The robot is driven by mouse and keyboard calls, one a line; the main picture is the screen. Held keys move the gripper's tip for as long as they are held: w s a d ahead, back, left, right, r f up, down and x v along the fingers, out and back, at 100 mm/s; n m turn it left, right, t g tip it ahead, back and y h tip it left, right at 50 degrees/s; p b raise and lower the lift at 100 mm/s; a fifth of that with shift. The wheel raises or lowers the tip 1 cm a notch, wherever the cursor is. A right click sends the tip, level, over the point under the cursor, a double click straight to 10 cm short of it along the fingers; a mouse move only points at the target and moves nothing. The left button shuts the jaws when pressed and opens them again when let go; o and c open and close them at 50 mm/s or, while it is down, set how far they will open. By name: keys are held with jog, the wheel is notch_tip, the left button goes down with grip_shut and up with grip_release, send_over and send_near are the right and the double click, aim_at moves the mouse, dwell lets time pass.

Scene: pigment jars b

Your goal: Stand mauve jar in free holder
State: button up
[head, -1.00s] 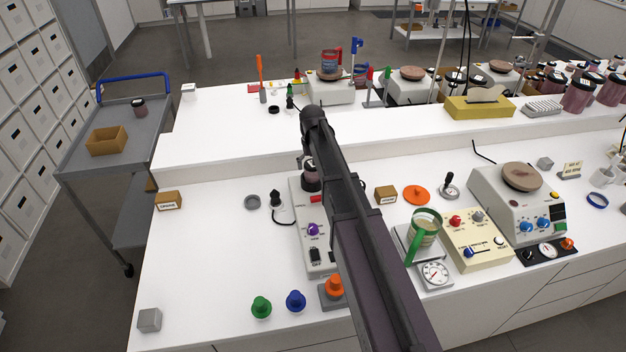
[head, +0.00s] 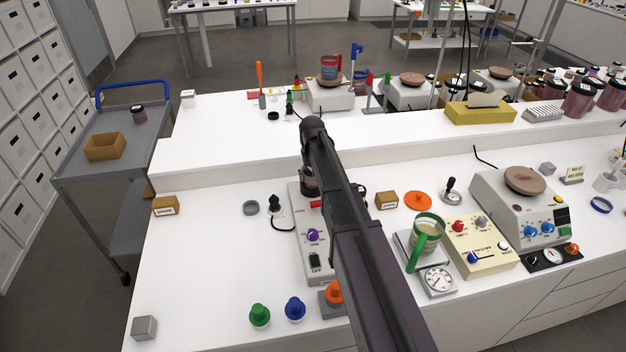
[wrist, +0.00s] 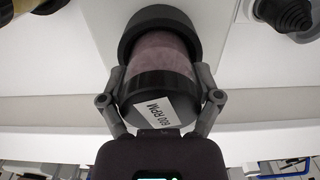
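A mauve jar (wrist: 160,55) with a black lid (wrist: 160,98) is between the two fingers of my gripper (wrist: 160,74) in the wrist view. The fingers appear closed against its sides, and a label reading "600 RPM" is on the lid. The jar's far end meets a wider black round cup (wrist: 158,18), which looks like a holder; I cannot tell how deep the jar sits in it. In the head view the jar (head: 309,184) shows only partly beside my arm, above the long grey device (head: 313,258) with a purple knob. My arm hides the fingers there.
Green (head: 260,314) and blue (head: 295,307) knobbed pieces stand at the front. A scale with a green-handled cup (head: 426,234) and a cream control box (head: 480,245) are to the right. A raised white shelf runs behind. The white bench at left is mostly clear.

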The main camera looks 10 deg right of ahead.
jog(key=c, duration=0.3)
jog(key=o, duration=0.6)
jog(key=c, duration=0.6)
jog(key=shift+c, duration=0.2)
jog(key=shift+r+p, duration=0.95)
jog(key=shift+r+p, duration=1.3)
jog(key=shift+f, duration=0.1)
